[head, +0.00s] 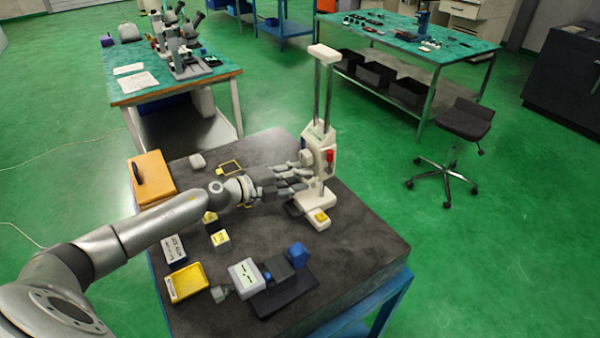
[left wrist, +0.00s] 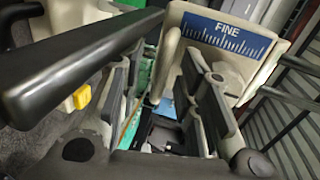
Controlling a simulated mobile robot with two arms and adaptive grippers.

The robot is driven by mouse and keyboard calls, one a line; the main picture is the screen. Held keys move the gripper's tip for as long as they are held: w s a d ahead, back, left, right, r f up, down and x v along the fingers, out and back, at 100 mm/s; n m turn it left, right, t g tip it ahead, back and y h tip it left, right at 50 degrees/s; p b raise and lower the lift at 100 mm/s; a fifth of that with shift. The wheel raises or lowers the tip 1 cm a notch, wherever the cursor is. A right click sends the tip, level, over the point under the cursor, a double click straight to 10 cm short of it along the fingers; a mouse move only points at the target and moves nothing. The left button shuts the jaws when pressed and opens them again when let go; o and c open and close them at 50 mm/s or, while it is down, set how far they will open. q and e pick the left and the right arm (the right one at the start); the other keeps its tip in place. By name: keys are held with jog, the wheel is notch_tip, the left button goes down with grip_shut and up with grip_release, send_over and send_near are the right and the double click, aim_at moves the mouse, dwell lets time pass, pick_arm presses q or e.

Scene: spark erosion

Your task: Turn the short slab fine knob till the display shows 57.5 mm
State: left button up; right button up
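The white two-column stand (head: 326,85) rises at the back right of the dark table. My left gripper (head: 303,174) is at its carriage, beside a round grey part (head: 307,157). In the left wrist view a blue scale plate (left wrist: 228,36) reads FINE. Below it a pale thin slab (left wrist: 168,66), apparently the fine knob, shows between the fingers of my left gripper (left wrist: 163,92). The fingers are apart, with a gap visible between them; contact with the slab cannot be made out. No 57.5 mm reading is legible. My right gripper is out of view.
A yellow button (head: 320,216) is on the stand's base. A white box (head: 246,278) with dark marks on its face, a yellow tray (head: 187,281) and an orange case (head: 151,178) occupy the table's left and front. The table's right front is bare.

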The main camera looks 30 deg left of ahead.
pick_arm(q)
jog(key=shift+w+d+f, duration=0.1)
jog(key=shift+w+d, duration=0.2)
jog(key=shift+w, duration=0.05)
grip_shut()
jog(key=shift+p, duration=0.45)
